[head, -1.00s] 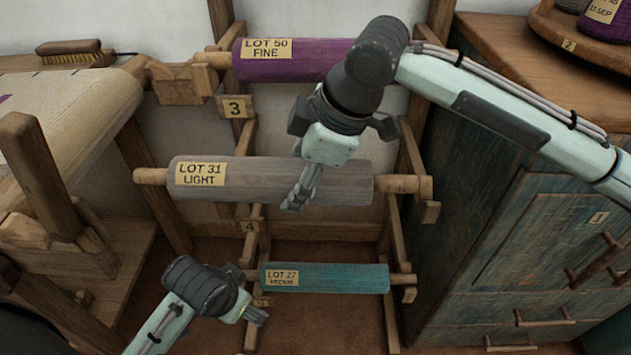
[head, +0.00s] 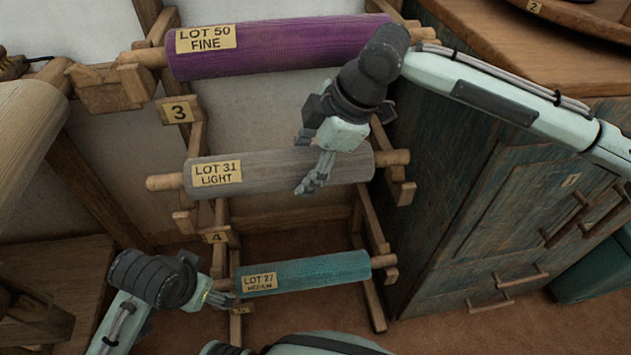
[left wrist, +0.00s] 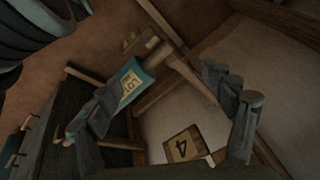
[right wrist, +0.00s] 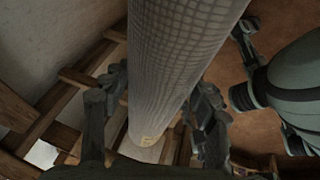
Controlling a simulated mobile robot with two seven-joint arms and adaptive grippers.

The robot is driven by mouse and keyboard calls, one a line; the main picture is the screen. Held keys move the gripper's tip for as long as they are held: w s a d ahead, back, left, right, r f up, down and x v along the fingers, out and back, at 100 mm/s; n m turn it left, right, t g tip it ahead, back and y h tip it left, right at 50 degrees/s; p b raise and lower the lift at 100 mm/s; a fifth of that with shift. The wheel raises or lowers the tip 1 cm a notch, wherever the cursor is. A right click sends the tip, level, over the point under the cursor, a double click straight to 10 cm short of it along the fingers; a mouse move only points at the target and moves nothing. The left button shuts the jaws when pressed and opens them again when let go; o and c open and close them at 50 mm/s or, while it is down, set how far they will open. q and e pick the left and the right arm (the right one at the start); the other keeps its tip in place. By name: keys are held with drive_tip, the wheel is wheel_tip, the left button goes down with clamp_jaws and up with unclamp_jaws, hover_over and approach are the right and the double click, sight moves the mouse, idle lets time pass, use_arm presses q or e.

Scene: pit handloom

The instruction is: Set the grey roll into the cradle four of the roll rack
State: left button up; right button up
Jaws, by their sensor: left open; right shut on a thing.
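The grey roll (head: 275,173), labelled LOT 31 LIGHT, is held level across the front of the roll rack (head: 368,235). My right gripper (head: 313,178) is shut on it right of its middle; the roll also fills the middle of the right wrist view (right wrist: 170,60) between the fingers. Cradle four, by the tag 4 (head: 215,236), has a left bracket (head: 185,221) and a right bracket (head: 404,193). The roll's wooden ends show above both brackets, with visible gaps. My left gripper (head: 226,298) is open and empty near the left end of the teal roll.
The purple roll (head: 285,45) rests higher on the rack, above tag 3 (head: 179,111). The teal roll (head: 305,272), LOT 27, rests below tag 4. A blue-green cabinet (head: 470,215) stands close on the right. A loom beam (head: 25,135) is at the left.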

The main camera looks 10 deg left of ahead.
drive_tip(key=shift+w+d+f, duration=0.65)
drive_tip(key=shift+w+d, duration=0.05)
drive_tip(key=shift+d, duration=0.2)
drive_tip(key=shift+f, duration=0.2)
wheel_tip(320, 180, down, 4)
drive_tip(key=shift+r, duration=0.25)
drive_tip(key=o, duration=1.8)
drive_tip(key=shift+f, duration=0.1)
use_arm(q)
drive_tip(key=shift+w+d+r+t, duration=0.15)
drive_tip(key=shift+w+d+t, duration=0.15)
drive_tip(key=shift+w, duration=0.15)
drive_tip(key=shift+w+d+r+t, duration=0.15)
drive_tip(key=shift+w+d+t, duration=0.1)
drive_tip(key=shift+w, duration=0.2)
